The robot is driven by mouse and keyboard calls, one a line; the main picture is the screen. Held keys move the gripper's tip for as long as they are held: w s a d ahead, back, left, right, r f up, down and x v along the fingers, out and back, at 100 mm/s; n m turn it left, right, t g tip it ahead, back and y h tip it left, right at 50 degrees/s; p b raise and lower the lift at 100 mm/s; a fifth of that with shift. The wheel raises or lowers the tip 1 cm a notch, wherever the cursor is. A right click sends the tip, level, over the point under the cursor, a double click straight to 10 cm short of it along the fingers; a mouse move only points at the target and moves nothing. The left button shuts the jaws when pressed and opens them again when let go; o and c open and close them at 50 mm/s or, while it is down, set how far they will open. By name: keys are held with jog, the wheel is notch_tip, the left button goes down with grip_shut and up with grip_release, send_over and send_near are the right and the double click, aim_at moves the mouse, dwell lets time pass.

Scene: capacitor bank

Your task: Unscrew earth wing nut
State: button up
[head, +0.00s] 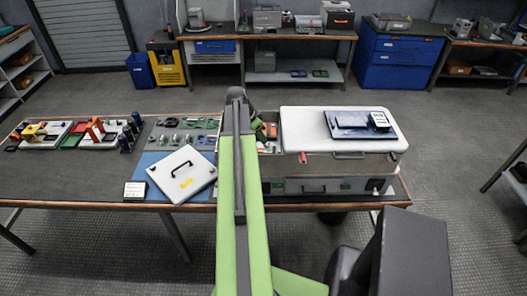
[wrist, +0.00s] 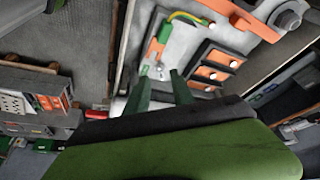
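In the wrist view, my gripper (wrist: 160,76) shows two dark green fingers standing apart, with a gap between them. Just beyond the tips is a small pale metal part (wrist: 157,66), perhaps the earth wing nut; it is too small to be sure. It sits on a light grey panel (wrist: 205,28) below a green-and-orange block (wrist: 162,36). A yellow-green wire (wrist: 188,17) curves from near that block to the right. I cannot tell whether the fingers touch the metal part. In the head view my arm hides the gripper and this part of the open unit (head: 312,186).
Orange-and-black blocks (wrist: 215,68) with pale round tops stand right of the fingers, and an orange bar (wrist: 243,18) lies above. In the head view, a white lid (head: 182,173) lies left of my arm and a white cover (head: 300,130) with a blue tray (head: 350,125) lies right.

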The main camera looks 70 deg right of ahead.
aim_at(267, 145)
jog(key=b+x, duration=0.2)
jog(key=x, duration=0.2)
jog(key=shift+f+b, duration=0.35)
jog(key=shift+b, duration=0.05)
jog(key=shift+r, duration=0.1)
